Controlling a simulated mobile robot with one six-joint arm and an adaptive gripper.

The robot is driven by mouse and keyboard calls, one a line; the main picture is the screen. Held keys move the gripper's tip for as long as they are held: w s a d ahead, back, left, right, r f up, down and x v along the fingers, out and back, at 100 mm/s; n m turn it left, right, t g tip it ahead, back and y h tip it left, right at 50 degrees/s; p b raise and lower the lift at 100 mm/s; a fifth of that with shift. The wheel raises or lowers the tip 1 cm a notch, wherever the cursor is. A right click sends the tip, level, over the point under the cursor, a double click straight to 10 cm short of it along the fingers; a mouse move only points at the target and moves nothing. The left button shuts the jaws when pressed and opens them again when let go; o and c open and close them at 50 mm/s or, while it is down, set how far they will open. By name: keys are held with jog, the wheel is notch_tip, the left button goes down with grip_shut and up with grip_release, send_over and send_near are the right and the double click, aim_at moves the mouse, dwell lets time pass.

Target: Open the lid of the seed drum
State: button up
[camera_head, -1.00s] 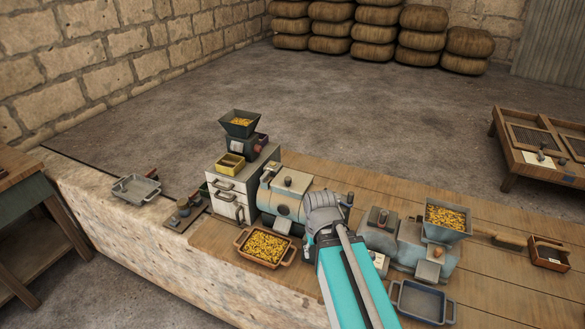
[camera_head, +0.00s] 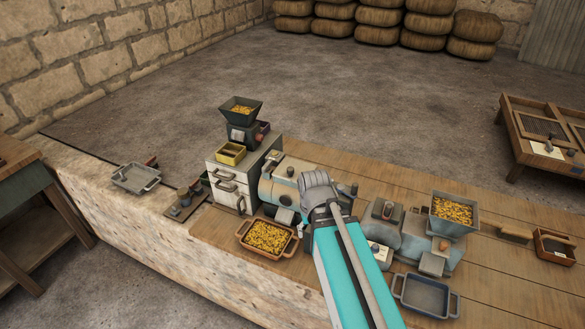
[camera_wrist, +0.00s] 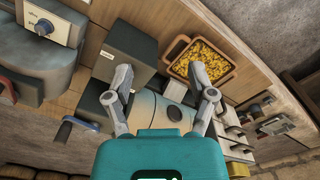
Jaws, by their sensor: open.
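The seed drum appears to be the grey-blue rounded machine (camera_head: 277,188) on the bench, with a small dark knob on top. Its right side is hidden behind my wrist. In the wrist view, a blue-grey curved surface (camera_wrist: 172,113), which seems to be the drum, shows between and beyond my fingers. My gripper (camera_wrist: 160,84) is open, with its two fingers spread and nothing between them. The fingers are hidden in the head view. I cannot tell how far they are from the drum, and I see no contact. The lid's edge is not clear.
A tray of yellow seeds (camera_head: 267,238) sits in front of the drum. A drawer cabinet (camera_head: 233,180) carrying a hopper mill (camera_head: 243,122) stands to its left. Another machine with a seed hopper (camera_head: 455,212) and an empty blue tray (camera_head: 425,296) lie to the right.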

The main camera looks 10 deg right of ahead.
aim_at(291, 168)
jog(key=w+r+n+p, duration=0.3)
jog(key=w+r+p, duration=0.1)
jog(key=w, duration=0.5)
jog(key=w+r+n+p, duration=0.4)
jog(key=w+r+p, duration=0.1)
jog(key=w, duration=0.5)
jog(key=w+r+n+p, duration=0.3)
jog(key=w+r+p, duration=0.1)
jog(key=w, duration=0.5)
jog(key=shift+w+a+r+n+p, duration=0.25)
jog(key=shift+a+r+n+p, duration=0.15)
jog(key=shift+r, duration=0.2)
jog(key=shift+f, duration=0.2)
notch_tip(291, 168, down, 13)
jog(key=b, duration=1.3)
jog(key=shift+f+b, duration=0.2)
jog(key=shift+b, duration=0.15)
jog(key=shift+c, duration=0.2)
jog(key=shift+s+d, duration=0.1)
grip_shut()
